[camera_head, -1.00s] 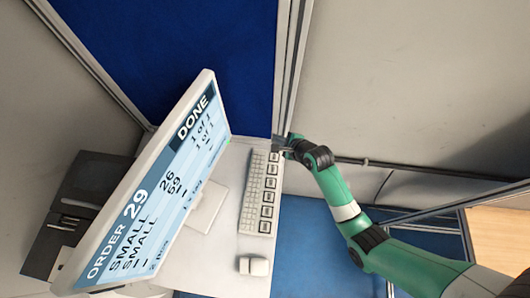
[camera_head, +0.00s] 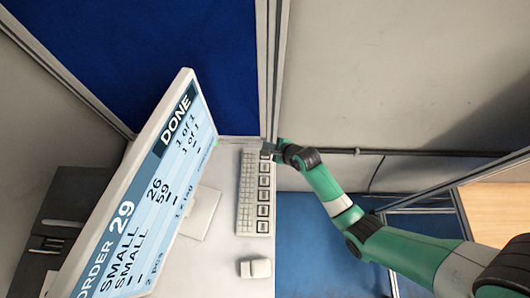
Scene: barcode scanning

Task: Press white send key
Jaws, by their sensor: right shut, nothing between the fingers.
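A white keyboard (camera_head: 248,192) lies on the white desk in the head view. It has a block of small keys on its left and a column of larger, dark-framed keys (camera_head: 264,196) along its right side. Which key is the white send key cannot be read at this size. My right gripper (camera_head: 268,150) is shut and empty at the far end of the keyboard, by the top of the large-key column. Its fingertips are small, and whether they touch a key cannot be told. My left gripper is not in view.
A monitor (camera_head: 150,190) showing ORDER 29 and DONE stands left of the keyboard. A white mouse (camera_head: 256,268) lies near the desk's (camera_head: 215,255) front. A blue panel (camera_head: 140,50) and a metal post (camera_head: 272,60) rise close behind the gripper. A dark printer-like device (camera_head: 65,220) is at far left.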

